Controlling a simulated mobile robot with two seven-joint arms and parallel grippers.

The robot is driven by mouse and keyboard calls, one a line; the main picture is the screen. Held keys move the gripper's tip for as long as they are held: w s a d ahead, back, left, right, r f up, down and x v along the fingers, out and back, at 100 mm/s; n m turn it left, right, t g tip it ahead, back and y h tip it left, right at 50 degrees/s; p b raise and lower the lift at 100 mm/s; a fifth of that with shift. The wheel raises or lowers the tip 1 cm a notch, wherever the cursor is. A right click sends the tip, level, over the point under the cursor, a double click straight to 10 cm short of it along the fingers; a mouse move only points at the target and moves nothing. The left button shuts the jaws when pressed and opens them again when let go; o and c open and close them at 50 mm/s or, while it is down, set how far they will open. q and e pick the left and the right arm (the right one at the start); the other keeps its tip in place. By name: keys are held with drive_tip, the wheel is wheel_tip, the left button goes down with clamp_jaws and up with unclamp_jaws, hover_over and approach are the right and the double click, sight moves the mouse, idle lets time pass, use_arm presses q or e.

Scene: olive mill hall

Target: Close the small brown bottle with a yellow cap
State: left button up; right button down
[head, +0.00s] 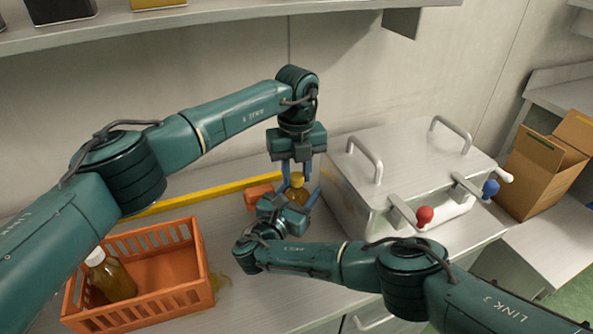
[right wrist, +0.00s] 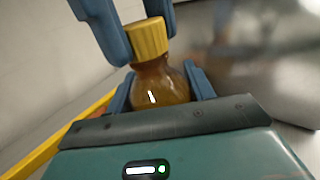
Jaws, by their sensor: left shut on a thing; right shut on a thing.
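The small brown bottle (head: 298,194) stands upright between my two grippers near the middle of the head view; it is larger in the right wrist view (right wrist: 160,85). The yellow cap (right wrist: 147,40) sits on top of its neck; whether it is fully seated I cannot tell. My left gripper (head: 297,175) points down from above, its blue fingers shut on the cap. My right gripper (right wrist: 160,92) reaches in from the front, its fingers shut on the bottle body from both sides. The bottle's base is hidden behind my right gripper.
An orange crate (head: 192,290) with a white-capped bottle (head: 110,276) stands at the left. An orange block (head: 258,195) and a yellow bar (head: 212,191) lie behind. A metal box (head: 400,150) with red and blue knobs stands close on the right, a cardboard box (head: 540,170) beyond.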

use_arm(q)
drive_tip(key=m, duration=0.6)
drive_tip(key=shift+m, duration=0.4)
drive_tip(key=m, duration=1.2)
drive_tip(key=shift+m, duration=0.4)
drive_tip(key=m, duration=0.7)
drive_tip(key=o, duration=1.1)
drive_tip(key=shift+f, duration=0.1)
drive_tip(key=shift+r, duration=2.3)
drive_tip(key=shift+c, duration=0.4)
